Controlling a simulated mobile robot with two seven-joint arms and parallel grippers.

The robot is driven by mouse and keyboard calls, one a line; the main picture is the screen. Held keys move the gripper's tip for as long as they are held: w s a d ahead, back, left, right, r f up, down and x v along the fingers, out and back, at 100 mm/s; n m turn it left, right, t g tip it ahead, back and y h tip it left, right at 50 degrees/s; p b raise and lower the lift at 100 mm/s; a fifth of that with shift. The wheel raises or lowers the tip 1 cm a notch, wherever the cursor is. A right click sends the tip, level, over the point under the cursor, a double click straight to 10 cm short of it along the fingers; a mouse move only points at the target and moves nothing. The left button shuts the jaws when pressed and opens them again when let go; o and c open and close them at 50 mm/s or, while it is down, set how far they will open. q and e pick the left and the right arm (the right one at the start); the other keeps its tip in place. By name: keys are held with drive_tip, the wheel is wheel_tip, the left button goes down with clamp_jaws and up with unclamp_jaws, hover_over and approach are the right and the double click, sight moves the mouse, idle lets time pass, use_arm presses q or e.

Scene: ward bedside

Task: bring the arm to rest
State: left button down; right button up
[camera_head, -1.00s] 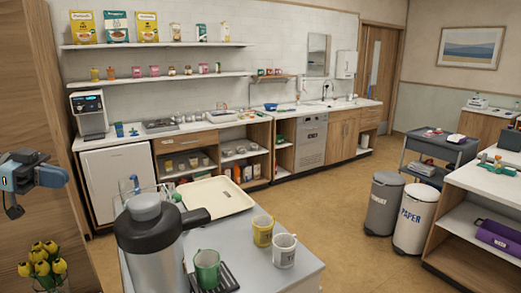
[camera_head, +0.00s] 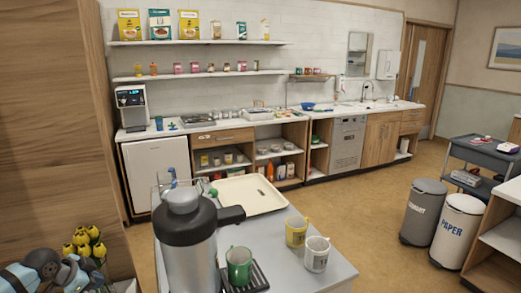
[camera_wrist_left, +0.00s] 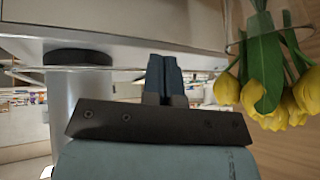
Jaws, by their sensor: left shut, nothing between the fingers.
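My left arm shows at the lower left of the head view, low in front of the wooden panel. Its gripper (camera_head: 78,274) is partly cut off by the bottom edge, close to the yellow tulips. In the left wrist view the two blue fingers of the left gripper (camera_wrist_left: 165,72) are together, with nothing between them. The tulips (camera_wrist_left: 290,95) hang at the right of that view, apart from the fingers. My right gripper is in neither view.
A trolley top (camera_head: 325,272) holds a grey jug (camera_head: 187,245), a cream tray (camera_head: 280,197), a green mug (camera_head: 239,266), a yellow mug (camera_head: 296,231) and a white mug (camera_head: 316,254). The yellow tulips (camera_head: 85,242) stand left of it. Open floor lies beyond.

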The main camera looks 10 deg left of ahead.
use_arm(q)
drive_tip(key=s+d+f+m+t, duration=0.1)
drive_tip(key=s+d+f+m, duration=0.1)
drive_tip(key=s+d+f, duration=0.55)
drive_tip(key=s+d+f+m+t, duration=0.1)
drive_tip(key=s+d+f+m, duration=0.1)
drive_tip(key=s+f, duration=1)
drive_tip(key=s+d+r+n+t, duration=0.15)
drive_tip(key=d+n, duration=0.25)
drive_tip(key=d, duration=0.7)
drive_tip(key=s+d+n+t, duration=0.1)
drive_tip(key=s+d+n, duration=0.25)
drive_tip(key=d, duration=0.85)
wheel_tip(320, 180, down, 8)
drive_tip(key=w+d+n+h+b, duration=0.1)
drive_tip(key=w+n+b, duration=0.1)
drive_tip(key=b, duration=0.9)
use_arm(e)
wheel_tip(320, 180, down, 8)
use_arm(q)
wheel_tip(320, 180, up, 15)
drive_tip(key=s+a+p, duration=0.1)
drive_tip(key=p, duration=1.7)
drive_tip(key=shift+r+m+p, duration=0.2)
drive_tip(key=shift+m+p, duration=0.1)
drive_tip(key=shift+m, duration=0.05)
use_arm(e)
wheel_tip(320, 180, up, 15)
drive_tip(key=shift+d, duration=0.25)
